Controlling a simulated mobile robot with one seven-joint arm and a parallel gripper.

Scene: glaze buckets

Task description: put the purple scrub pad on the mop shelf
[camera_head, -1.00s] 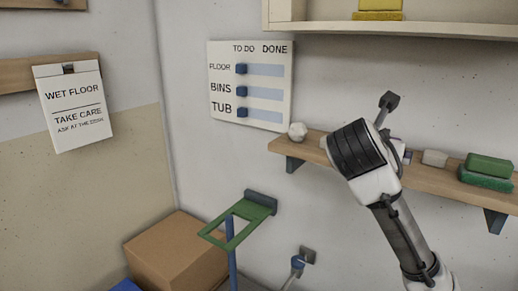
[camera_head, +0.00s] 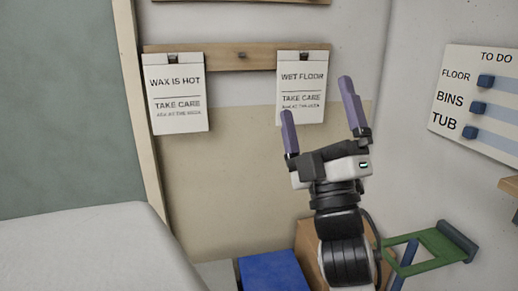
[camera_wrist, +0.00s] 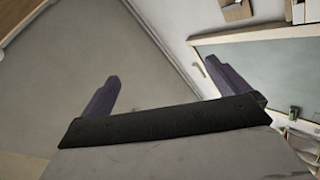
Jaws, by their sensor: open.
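I see no purple scrub pad in the current views. My gripper (camera_head: 317,102) is open and points upward in front of the back wall, with nothing between its two purple fingers. In the wrist view my gripper (camera_wrist: 160,74) also shows spread fingers and an empty gap. The end of a wooden wall shelf (camera_head: 510,186) just enters at the right edge of the head view; the rest of it is out of frame. I cannot tell whether it is the mop shelf.
A cardboard box (camera_head: 308,240) and a blue box (camera_head: 272,272) are below my arm. A pale surface (camera_head: 90,255) fills the lower left. Two signs hang behind; a TO DO board (camera_head: 480,105) is at right.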

